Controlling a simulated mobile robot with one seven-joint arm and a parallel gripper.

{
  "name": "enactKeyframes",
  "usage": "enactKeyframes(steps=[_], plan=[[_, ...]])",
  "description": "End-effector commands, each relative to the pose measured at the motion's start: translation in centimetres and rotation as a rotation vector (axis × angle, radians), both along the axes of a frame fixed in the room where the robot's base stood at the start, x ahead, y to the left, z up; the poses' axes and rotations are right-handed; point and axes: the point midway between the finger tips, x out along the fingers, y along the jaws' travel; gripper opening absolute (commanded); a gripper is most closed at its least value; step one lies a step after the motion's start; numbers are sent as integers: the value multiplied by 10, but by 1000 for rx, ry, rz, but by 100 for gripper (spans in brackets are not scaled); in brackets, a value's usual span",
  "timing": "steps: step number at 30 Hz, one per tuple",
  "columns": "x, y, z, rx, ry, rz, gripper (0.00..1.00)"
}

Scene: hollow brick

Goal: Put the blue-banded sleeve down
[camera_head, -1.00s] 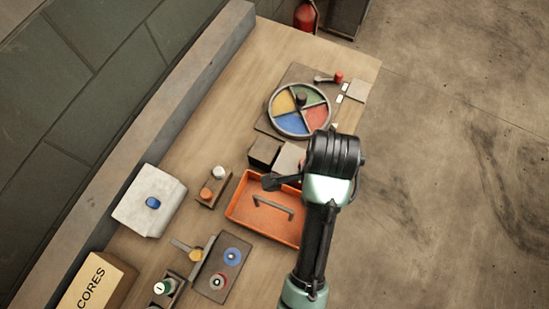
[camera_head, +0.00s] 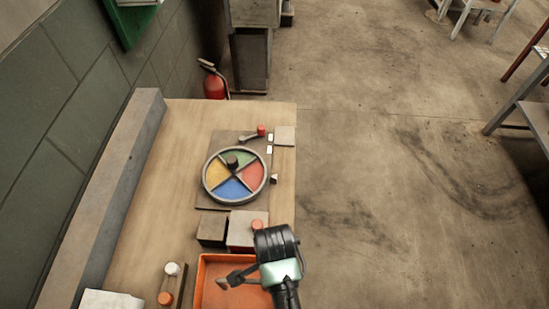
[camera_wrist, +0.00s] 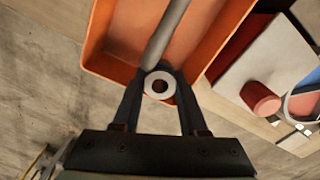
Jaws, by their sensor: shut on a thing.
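My gripper (camera_wrist: 158,82) is shut on a sleeve (camera_wrist: 149,86), seen end-on in the wrist view as a pale ring around a dark hole. Its side is hidden, so I cannot see a blue band. The sleeve is in front of the orange tray (camera_wrist: 98,48) and its grey handle (camera_wrist: 168,28). In the head view my gripper (camera_head: 224,284) is over the tray (camera_head: 207,268), and the sleeve cannot be made out there.
Beyond the tray stand a dark block (camera_head: 211,230) and a pale block (camera_head: 240,238) with an orange-red cylinder (camera_head: 257,224). A four-coloured wheel (camera_head: 232,187) lies farther along the bench. A fire extinguisher (camera_head: 215,86) stands past the bench's far end. Bare bench (camera_head: 150,190) lies left.

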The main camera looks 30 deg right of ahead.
Motion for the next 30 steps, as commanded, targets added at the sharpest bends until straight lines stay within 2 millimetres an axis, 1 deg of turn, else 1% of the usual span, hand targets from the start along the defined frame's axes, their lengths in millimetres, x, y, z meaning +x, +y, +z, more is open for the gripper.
enactKeyframes(steps=[2, 6, 9, 22, 23, 24, 30], plan=[[0, 0, -7, 0, 0, 1, 0], [0, 0, -28, 0, 2, 1, 0], [0, 0, -39, 0, 0, 1, 0], [0, 0, -45, 0, -1, 1, 0], [0, 0, -44, 0, -1, 1, 48], [0, 0, -44, 0, -1, 1, 55], [0, 0, -44, 0, 0, 1, 55]])
